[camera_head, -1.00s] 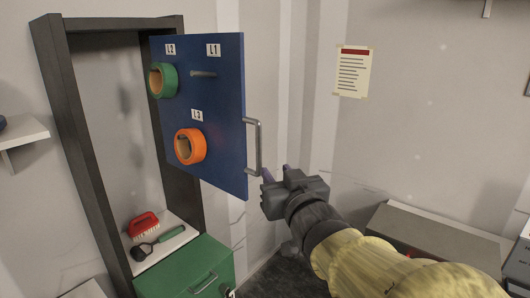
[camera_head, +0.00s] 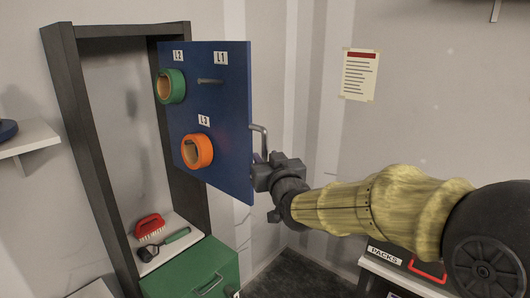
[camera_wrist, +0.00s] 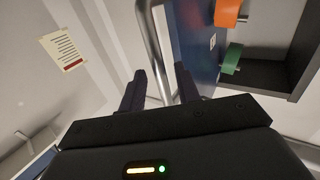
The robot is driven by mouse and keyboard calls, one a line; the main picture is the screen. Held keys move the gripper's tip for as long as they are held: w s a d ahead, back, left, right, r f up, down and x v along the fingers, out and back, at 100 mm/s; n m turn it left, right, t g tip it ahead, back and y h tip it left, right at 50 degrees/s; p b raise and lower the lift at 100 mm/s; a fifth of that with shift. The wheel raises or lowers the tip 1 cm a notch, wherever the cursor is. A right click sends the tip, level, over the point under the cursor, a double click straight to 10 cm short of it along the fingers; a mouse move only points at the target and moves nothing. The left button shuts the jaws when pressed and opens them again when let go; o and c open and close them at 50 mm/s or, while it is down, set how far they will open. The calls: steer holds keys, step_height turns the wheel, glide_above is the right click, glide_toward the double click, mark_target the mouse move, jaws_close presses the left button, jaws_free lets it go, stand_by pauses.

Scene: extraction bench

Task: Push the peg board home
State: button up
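The blue peg board (camera_head: 228,125) stands swung out from the tall dark cabinet frame (camera_head: 90,130). It carries a green tape roll (camera_head: 163,87) on the L2 peg and an orange tape roll (camera_head: 187,151) on the L3 peg. The L1 peg (camera_head: 210,81) is bare. A metal bar handle (camera_head: 265,140) is on the board's right edge. My gripper (camera_head: 262,168) is at the handle's lower part. In the wrist view, the handle (camera_wrist: 152,40) passes between my gripper's (camera_wrist: 160,88) two fingers, with gaps visible. The fingers are open; contact is unclear.
A red brush (camera_head: 149,224) and a green-handled tool (camera_head: 172,238) lie on the cabinet's lower shelf. A green drawer (camera_head: 190,270) sits below. A wall shelf (camera_head: 30,142) is at left, and a PACKS case (camera_head: 400,265) is at lower right.

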steer(key=shift+p+x, duration=0.4)
steer(key=shift+x, duration=0.9)
jaws_close()
